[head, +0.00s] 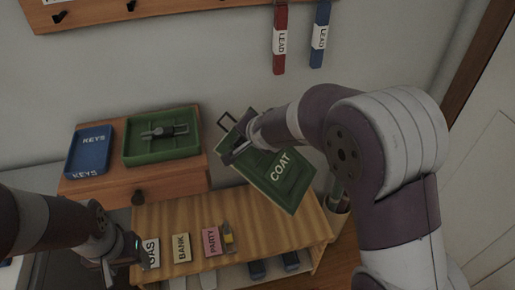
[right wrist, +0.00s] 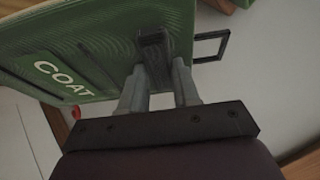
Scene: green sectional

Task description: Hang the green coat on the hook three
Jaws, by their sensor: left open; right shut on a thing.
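The green coat (head: 283,183) is a flat green panel lettered COAT, with a dark square loop at its top left edge. My right gripper (head: 236,150) is shut on it near that edge, holding it tilted in front of the wall. In the right wrist view, the fingers close on a dark block on the coat (right wrist: 110,40), and the dark loop (right wrist: 211,46) sticks out to the right. A wooden rail (head: 160,8) with dark hooks crosses the top; which hook is three cannot be read. My left gripper (head: 122,262) is open at the lower left.
A red lead (head: 280,40) and a blue lead (head: 320,35) hang from the rail. Below, a cabinet bears a blue KEYS tray (head: 88,150) and a green tray (head: 131,143). A wooden bench (head: 165,215) bears GAS, BANK and PARTY cards. Bare wall lies between rail and furniture.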

